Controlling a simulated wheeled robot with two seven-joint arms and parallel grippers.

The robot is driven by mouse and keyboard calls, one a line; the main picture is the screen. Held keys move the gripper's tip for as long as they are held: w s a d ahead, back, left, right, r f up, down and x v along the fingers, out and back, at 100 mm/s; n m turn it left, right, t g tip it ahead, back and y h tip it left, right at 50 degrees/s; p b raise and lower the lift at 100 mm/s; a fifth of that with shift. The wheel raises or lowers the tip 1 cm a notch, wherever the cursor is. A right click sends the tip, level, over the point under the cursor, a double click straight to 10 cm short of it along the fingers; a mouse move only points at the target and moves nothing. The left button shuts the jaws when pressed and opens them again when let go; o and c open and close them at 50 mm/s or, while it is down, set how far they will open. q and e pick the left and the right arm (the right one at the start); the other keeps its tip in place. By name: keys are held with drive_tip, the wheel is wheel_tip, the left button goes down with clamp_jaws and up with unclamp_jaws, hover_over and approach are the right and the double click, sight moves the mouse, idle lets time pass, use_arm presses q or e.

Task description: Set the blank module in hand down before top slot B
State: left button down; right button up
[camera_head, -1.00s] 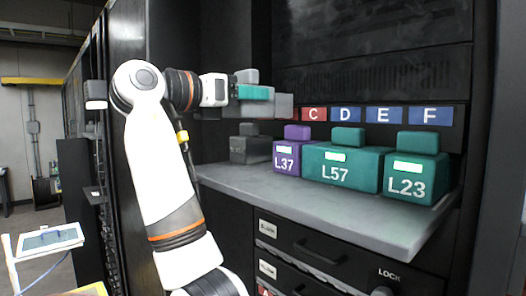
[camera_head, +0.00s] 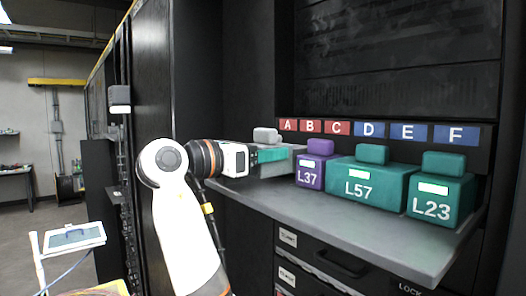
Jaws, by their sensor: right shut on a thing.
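My right gripper (camera_head: 272,155) is at the left end of the shelf, with its teal fingers shut on a grey blank module (camera_head: 282,165). The module's lighter grey top handle (camera_head: 266,135) shows above the fingers. The module is upright and low at the shelf, below and in front of the red labels A (camera_head: 288,124) and B (camera_head: 312,126). I cannot tell whether its underside touches the shelf. The gripper covers part of its near side. My left gripper is not in view.
The purple module L37 (camera_head: 311,174) stands close to the right of the held module. The teal modules L57 (camera_head: 360,188) and L23 (camera_head: 432,208) stand farther right. The grey shelf (camera_head: 330,217) is clear along its front edge.

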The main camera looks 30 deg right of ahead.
drive_tip(key=shift+f, duration=0.6)
drive_tip(key=o, duration=1.1)
drive_tip(key=shift+r, duration=0.1)
drive_tip(key=shift+r, duration=0.45)
drive_tip(key=shift+a, duration=0.3)
drive_tip(key=a+b, duration=0.2)
drive_tip(key=a, duration=0.1)
drive_tip(key=a+b, duration=0.1)
drive_tip(key=a, duration=0.3)
drive_tip(key=s+a+b, duration=0.1)
drive_tip(key=a+b, duration=0.1)
drive_tip(key=a, duration=0.2)
drive_tip(key=shift+a+b, duration=0.15)
drive_tip(key=shift+b, duration=0.2)
